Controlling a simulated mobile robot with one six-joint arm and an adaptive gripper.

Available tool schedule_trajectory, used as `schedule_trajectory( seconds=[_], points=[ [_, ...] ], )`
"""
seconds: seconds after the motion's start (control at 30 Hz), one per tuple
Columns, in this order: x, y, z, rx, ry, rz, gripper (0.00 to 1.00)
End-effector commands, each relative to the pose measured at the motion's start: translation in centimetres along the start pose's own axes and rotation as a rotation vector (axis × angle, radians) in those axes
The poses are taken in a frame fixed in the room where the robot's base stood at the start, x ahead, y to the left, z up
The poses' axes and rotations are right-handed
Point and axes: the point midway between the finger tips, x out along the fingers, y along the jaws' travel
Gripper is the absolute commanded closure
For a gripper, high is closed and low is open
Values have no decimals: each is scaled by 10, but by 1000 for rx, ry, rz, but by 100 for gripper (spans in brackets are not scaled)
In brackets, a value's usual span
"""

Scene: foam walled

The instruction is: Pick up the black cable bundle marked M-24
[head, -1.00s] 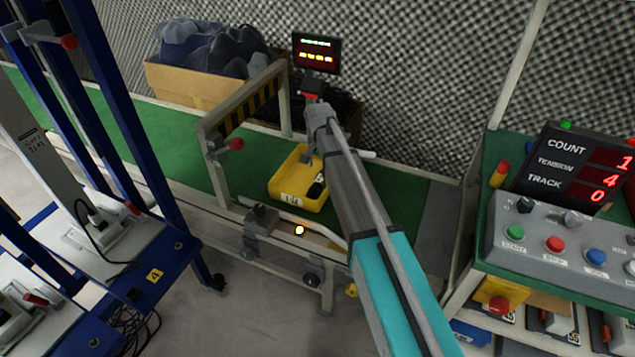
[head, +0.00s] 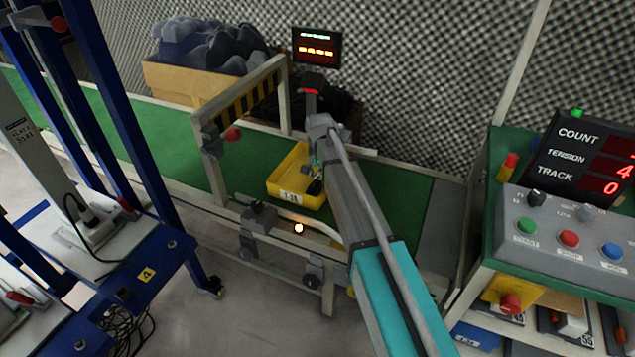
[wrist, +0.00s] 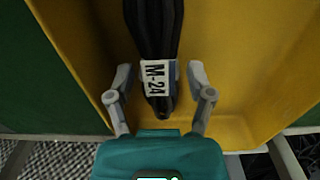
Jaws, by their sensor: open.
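The black cable bundle (wrist: 152,35) lies in the yellow tray (wrist: 225,120) in the wrist view, with a white label reading M-24 around it near its lower end. My gripper (wrist: 158,78) is open, with one finger on each side of the labelled part. A gap shows between each finger and the bundle. In the head view the yellow tray (head: 285,180) sits on the green conveyor, and the bundle (head: 316,187) shows as a small dark shape partly hidden by my arm. My gripper is mostly hidden there.
A striped gate (head: 245,105) spans the conveyor (head: 160,135) left of the tray. A box of dark foam (head: 185,85) and a small display (head: 316,47) stand behind. A control panel (head: 575,235) is at the right, and blue racks (head: 150,150) are at the left.

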Motion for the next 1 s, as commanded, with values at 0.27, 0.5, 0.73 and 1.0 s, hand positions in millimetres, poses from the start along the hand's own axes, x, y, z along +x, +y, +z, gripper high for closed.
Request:
schedule_trajectory(
  seconds=[0.27,0.5,0.73,1.0],
  points=[
    [0,0,0,0,0,0,31],
    [0,0,0,0,0,0,31],
    [0,0,0,0,0,0,70],
    [0,0,0,-1,0,0,100]
  ],
)
